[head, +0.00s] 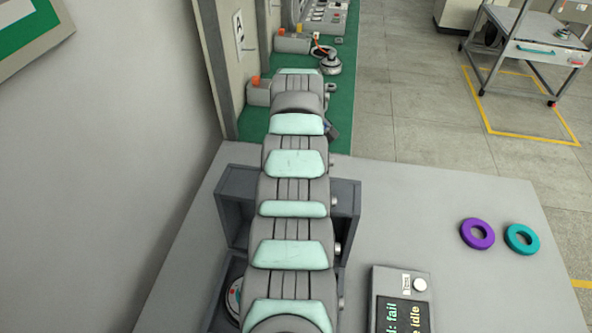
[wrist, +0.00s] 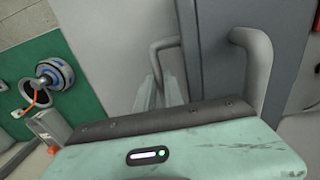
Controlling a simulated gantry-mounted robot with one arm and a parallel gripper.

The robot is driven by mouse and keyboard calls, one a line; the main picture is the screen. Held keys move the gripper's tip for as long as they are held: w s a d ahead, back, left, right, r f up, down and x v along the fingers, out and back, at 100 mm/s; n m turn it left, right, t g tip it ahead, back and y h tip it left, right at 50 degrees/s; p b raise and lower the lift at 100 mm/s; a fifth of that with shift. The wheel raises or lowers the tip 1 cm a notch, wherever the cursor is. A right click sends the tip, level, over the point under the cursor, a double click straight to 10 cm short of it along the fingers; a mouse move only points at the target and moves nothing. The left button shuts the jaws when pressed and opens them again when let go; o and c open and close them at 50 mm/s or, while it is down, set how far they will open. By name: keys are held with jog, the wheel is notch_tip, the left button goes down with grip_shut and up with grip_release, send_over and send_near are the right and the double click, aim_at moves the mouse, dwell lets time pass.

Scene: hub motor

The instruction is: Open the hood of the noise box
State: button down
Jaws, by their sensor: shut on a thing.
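The noise box is dark grey and stands on the light grey table, largely hidden behind my arm in the head view. Its hood (head: 348,205) appears raised, with its hollow side showing on both sides of my arm. Below it, a round motor (head: 236,297) shows in the lower part of the box (head: 215,312). In the wrist view, my gripper (wrist: 158,92) is shut on a bent grey handle (wrist: 163,46) next to a dark grey panel (wrist: 222,60). The fingertips are partly hidden by my gripper's body. In the head view my gripper is hidden behind the arm.
A tester with a screen (head: 402,312) stands right of the box; its visible text includes "fail" and "idle". A purple ring (head: 477,234) and a teal ring (head: 522,240) lie on the table (head: 425,215). Another motor (head: 330,66) sits on the green surface beyond. A wall closes the left.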

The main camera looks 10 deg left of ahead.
jog(key=shift+w+d, duration=0.1)
dwell(0.4)
jog(key=c, duration=1.5)
grip_release()
jog(key=shift+w+r, duration=0.1)
jog(key=shift+w, duration=0.05)
jog(key=shift+o, duration=0.2)
notch_tip(320, 180, up, 11)
jog(key=p, duration=0.1)
jog(key=shift+s, duration=0.45)
